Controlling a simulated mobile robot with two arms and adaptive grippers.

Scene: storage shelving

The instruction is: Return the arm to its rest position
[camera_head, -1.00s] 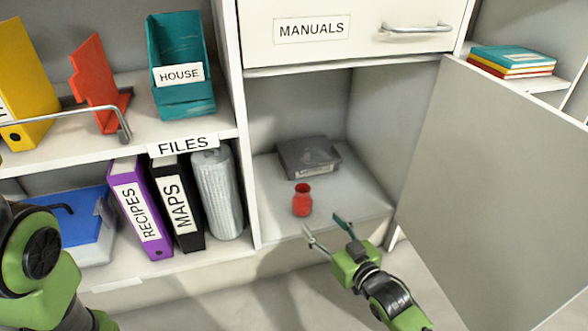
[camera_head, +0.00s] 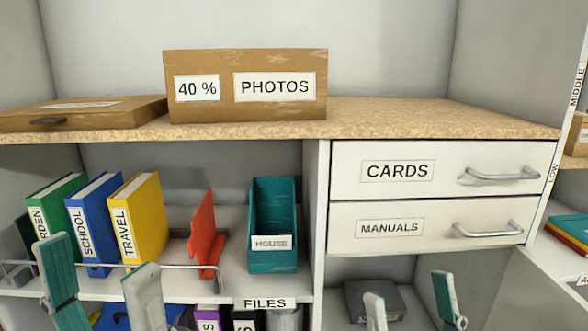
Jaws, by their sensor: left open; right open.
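My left gripper (camera_head: 96,256) shows at the lower left, its two teal and grey fingers pointing up and spread wide apart, with nothing between them. It stands in front of the binder shelf and its metal rail. My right gripper (camera_head: 408,286) shows at the bottom right of centre, fingers up, apart and empty. It is in front of the open compartment below the drawers. A dark grey box (camera_head: 354,300) inside that compartment is partly covered by a finger. The arms behind both grippers are out of view.
The CARDS drawer (camera_head: 420,172) and MANUALS drawer (camera_head: 400,228) are shut, with protruding handles. The metal rail (camera_head: 190,267) runs along the binder shelf. A PHOTOS box (camera_head: 245,112) stands on the countertop (camera_head: 420,118). The open door (camera_head: 556,272) is at the lower right.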

